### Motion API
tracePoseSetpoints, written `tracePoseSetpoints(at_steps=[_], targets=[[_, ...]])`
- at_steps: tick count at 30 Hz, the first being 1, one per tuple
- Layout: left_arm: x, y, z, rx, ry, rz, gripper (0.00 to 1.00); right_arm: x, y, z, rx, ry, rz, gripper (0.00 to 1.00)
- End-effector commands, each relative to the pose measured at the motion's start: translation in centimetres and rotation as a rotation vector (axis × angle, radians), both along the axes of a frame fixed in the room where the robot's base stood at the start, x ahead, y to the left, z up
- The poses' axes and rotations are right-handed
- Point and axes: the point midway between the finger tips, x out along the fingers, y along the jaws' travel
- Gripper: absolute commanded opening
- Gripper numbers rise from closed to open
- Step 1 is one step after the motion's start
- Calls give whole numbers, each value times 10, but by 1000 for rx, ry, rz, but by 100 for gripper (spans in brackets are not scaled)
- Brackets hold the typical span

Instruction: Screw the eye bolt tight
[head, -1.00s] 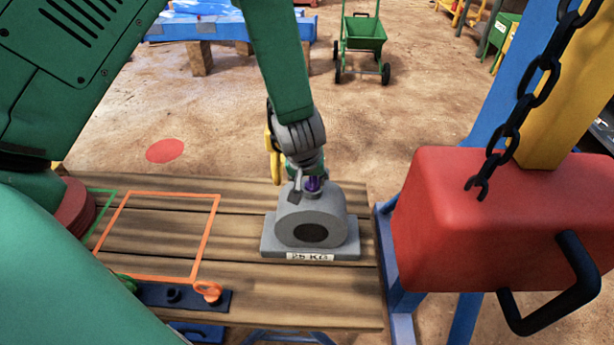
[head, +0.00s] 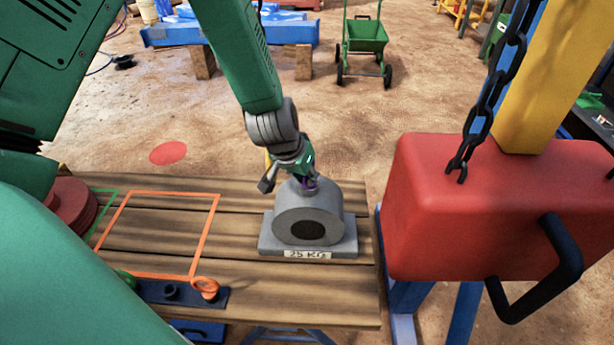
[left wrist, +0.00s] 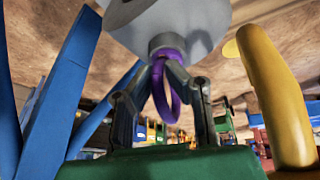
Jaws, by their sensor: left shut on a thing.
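The purple eye bolt (left wrist: 166,88) stands at the top of a grey round-bodied block (head: 309,217) marked 25 KG, which sits on the wooden bench. My left gripper (head: 308,183) comes down from above onto the eye bolt. In the left wrist view the two fingers of my left gripper (left wrist: 163,95) are shut on the purple ring, near the block's round collar (left wrist: 168,42). In the head view the fingers and arm hide most of the bolt. I cannot see whether the bolt's shoulder touches the block. My right gripper is not in view.
A red block (head: 480,205) with a black handle and a hanging chain (head: 490,95) stands close on the right. An orange eye bolt (head: 205,286) sits in a dark rack (head: 170,293) at the bench front. The orange-outlined bench area (head: 165,230) is clear.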

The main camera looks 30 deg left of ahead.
Motion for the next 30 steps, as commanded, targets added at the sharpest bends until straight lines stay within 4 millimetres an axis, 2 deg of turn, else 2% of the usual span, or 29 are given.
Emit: tracePoseSetpoints(at_steps=[7,15,26,30], targets=[[-2,1,-1,-7,5,-59,0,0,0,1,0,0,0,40],[-2,10,0,-7,5,-379,0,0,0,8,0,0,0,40],[-3,11,-2,-5,7,-428,0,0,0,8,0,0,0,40],[-1,16,-2,-9,6,-572,0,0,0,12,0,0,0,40]])
